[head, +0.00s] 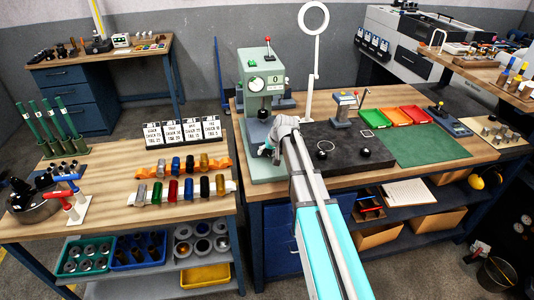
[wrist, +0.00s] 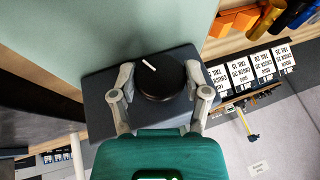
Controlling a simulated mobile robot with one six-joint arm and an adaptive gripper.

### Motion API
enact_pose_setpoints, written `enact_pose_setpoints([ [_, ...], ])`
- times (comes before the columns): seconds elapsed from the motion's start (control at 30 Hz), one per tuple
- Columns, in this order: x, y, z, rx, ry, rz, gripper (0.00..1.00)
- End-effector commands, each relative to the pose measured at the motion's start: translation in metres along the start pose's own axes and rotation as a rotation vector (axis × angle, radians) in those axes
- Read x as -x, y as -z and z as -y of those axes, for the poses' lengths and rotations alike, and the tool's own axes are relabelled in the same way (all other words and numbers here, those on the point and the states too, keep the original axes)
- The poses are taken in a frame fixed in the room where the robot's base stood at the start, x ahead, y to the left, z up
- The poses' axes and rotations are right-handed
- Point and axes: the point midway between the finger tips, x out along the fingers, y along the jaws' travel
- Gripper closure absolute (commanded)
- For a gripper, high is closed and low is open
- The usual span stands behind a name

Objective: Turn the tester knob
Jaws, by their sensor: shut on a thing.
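The tester (head: 262,95) is a pale green machine with a round dial, a display reading 0 and a red-tipped lever. It stands at the left end of the middle bench. Its knob (wrist: 160,88) shows in the wrist view as a round black disc on a dark grey block, with a white line pointing to the upper left. My gripper (wrist: 160,74) has one finger on each side of the knob and is shut on it. In the head view my gripper (head: 270,150) is at the tester's lower front, and the knob is hidden there.
A black plate (head: 350,160) with a black ball knob lies right of my arm. A green mat (head: 430,146) and red, orange and green trays lie farther right. White label cards (head: 183,132) and coloured cylinders stand on the left bench. A tall white ring stand rises behind.

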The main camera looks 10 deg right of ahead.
Motion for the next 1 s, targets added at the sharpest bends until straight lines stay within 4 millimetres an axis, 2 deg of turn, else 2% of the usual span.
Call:
enact_pose_setpoints([
  [0.07,-0.0001,-0.0007,0.0002,0.001,-0.001,0.002,0.86],
  [0.1,-0.0001,-0.0007,0.0002,0.001,-0.001,0.002,0.37],
  [0.3,-0.0001,-0.0004,0.0001,0.001,-0.001,0.001,0.04],
  [1.0,0.0003,-0.0001,0.0006,0.018,-0.041,0.001,0.04],
])
